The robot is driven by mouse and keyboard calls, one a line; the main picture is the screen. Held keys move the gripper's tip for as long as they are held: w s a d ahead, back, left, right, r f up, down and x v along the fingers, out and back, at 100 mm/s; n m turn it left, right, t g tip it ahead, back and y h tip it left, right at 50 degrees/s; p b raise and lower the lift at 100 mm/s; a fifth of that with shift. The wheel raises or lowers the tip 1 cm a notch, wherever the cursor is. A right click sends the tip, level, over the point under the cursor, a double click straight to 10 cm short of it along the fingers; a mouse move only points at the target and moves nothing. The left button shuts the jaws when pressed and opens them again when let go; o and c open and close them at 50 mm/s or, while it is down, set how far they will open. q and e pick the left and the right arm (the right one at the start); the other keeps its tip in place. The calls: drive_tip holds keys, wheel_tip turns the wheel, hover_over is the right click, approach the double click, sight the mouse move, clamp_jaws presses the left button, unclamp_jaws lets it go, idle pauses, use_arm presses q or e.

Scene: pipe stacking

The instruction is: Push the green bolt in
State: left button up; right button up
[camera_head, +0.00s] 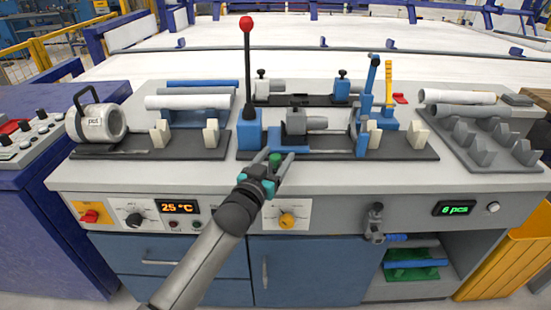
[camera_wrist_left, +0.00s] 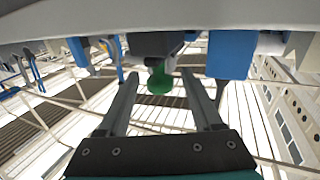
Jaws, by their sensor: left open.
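The green bolt (camera_head: 275,159) is a small green cylinder at the front edge of the middle fixture on the workbench. It also shows in the left wrist view (camera_wrist_left: 159,82), below a dark block. My left gripper (camera_head: 276,163) is open, with its two fingers on either side of the bolt. In the left wrist view the bolt lies between the fingertips, with a visible gap on both sides. My right gripper is not in view.
A lever with a red knob (camera_head: 246,24) stands just left of the fixture. The middle fixture's dark plate (camera_head: 415,153) carries a grey clamp and blue posts. A pipe rack (camera_head: 483,143) is at right and a handled grey cylinder (camera_head: 97,123) at left.

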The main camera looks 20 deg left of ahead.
use_arm(q)
drive_tip(key=shift+c, duration=0.2)
clamp_jaws()
idle(0.3)
idle(0.8)
